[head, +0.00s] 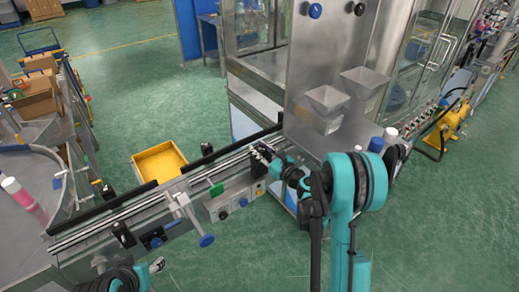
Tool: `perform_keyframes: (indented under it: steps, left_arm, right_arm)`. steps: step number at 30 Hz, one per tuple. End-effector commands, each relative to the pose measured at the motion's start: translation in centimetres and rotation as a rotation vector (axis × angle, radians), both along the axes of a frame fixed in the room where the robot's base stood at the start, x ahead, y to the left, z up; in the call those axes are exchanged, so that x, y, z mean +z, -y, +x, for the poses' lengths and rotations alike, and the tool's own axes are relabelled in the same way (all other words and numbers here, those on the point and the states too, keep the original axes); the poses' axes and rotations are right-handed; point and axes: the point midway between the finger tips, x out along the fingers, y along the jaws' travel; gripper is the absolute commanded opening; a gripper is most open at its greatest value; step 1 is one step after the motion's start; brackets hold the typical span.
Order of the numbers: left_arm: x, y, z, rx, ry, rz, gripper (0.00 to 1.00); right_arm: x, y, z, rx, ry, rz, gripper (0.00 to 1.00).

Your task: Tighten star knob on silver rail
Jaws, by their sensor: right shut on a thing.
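The silver rail (160,202) runs diagonally along the conveyor, from lower left up to the metal cabinet. My right gripper (262,154) is at the rail's right end, close to the cabinet, with its arm coming up from the lower right. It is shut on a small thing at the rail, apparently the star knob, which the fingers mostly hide. Part of my left arm shows at the bottom left, below the conveyor. Its gripper (155,266) is small and partly cut off, so its fingers are unclear and it is away from the rail.
A yellow bin (160,162) is behind the rail. A blue-handled lever (206,240) and a blue knob (156,242) stick out in front. A control box (236,196) hangs below the rail. Metal hoppers (326,99) and a blue-capped bottle (376,145) are at right.

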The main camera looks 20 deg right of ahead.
Motion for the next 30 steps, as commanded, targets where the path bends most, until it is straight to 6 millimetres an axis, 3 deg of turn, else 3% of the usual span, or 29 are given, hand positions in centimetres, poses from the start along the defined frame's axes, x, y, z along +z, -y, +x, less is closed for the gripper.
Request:
perform_keyframes:
  steps: [18,30]
  left_arm:
    - [-3.2,0.0,0.0,0.000,0.000,0.000,0.53]
    - [-4.1,0.0,0.0,0.000,0.000,0.000,0.53]
  right_arm:
    - [-0.2,-0.2,0.0,-0.397,0.001,0.000,0.05]
    - [-0.1,0.0,0.1,-0.603,0.001,0.001,0.05]
